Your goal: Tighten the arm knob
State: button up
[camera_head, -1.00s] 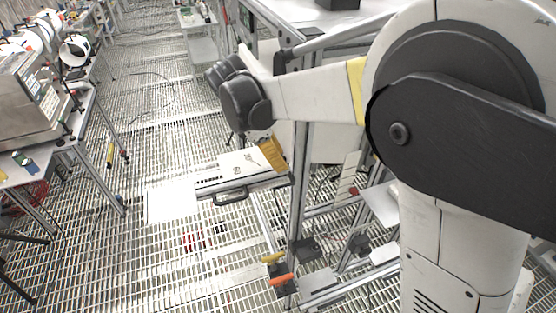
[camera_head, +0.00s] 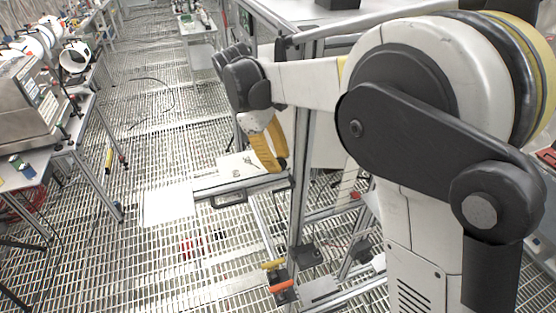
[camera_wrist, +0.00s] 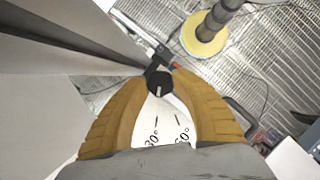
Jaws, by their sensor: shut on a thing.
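The arm knob (camera_wrist: 160,83) is a small dark knob with a pale line across its top, in the upper middle of the wrist view. My gripper (camera_wrist: 163,78) has yellow ribbed fingers, and their tips close around the knob from both sides. A white dial face (camera_wrist: 160,122) with 30° and 60° marks shows between the fingers. In the head view, my gripper (camera_head: 278,160) reaches down by the metal frame, above a white panel (camera_head: 235,162). The knob cannot be made out there.
A grey upright post (camera_head: 299,200) of the frame stands just right of my gripper. Yellow and orange handles (camera_head: 282,286) sit lower on the frame. A cluttered bench (camera_head: 60,150) is at left, with open grated floor between.

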dwell(0.3)
jog(key=o, duration=1.2)
jog(key=v, duration=1.2)
jog(key=shift+d, duration=0.1)
